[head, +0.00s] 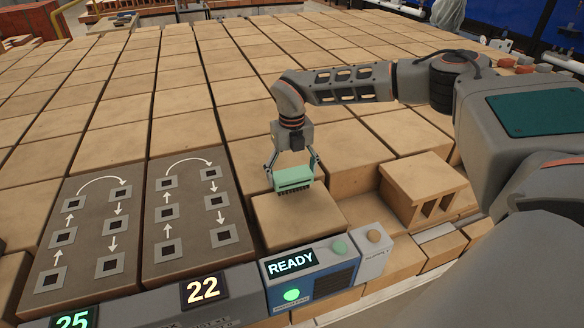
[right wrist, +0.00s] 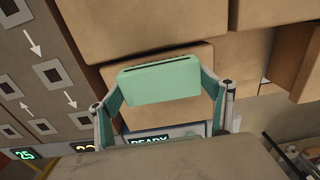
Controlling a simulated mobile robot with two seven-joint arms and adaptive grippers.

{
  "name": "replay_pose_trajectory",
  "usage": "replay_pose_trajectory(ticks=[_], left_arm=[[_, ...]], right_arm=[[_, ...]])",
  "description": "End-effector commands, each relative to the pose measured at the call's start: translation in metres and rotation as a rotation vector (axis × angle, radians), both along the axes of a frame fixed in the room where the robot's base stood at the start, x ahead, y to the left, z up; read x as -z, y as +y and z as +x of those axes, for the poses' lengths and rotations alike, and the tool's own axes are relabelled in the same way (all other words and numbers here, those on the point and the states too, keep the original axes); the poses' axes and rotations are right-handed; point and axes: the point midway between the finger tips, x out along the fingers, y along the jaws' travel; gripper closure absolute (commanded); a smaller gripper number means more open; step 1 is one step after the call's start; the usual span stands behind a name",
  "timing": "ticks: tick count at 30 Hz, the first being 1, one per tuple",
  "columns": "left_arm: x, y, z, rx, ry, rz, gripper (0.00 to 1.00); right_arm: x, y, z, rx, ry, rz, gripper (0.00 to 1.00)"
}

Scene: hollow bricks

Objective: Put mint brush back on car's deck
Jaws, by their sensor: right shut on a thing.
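The mint brush (head: 292,178) has dark bristles pointing down and hangs level over a tan brick (head: 297,219). I cannot tell whether the bristles touch that brick. My right gripper (head: 292,168) is shut on the brush's two ends; in the right wrist view the mint block (right wrist: 160,80) sits between the fingers. A blue-grey unit with a lit READY display (head: 291,262), a green light and a mint knob stands just in front of this brick. I cannot tell whether it is the car, and its deck is not clear. My left gripper is not in view.
Rows of tan bricks (head: 100,85) fill the surface behind. Two dark plates (head: 185,212) with square markers and white arrows lie to the left, with displays 25 (head: 76,321) and 22 (head: 205,290) in front. A hollow brick (head: 425,190) stands to the right, beside a lower gap.

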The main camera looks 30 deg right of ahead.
Motion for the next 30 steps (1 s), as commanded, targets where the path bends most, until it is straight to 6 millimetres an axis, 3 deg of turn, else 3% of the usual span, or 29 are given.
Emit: replay_pose_trajectory(ticks=[30], left_arm=[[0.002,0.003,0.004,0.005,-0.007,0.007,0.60]], right_arm=[[0.013,0.000,0.000,0.000,0.000,0.000,0.45]])
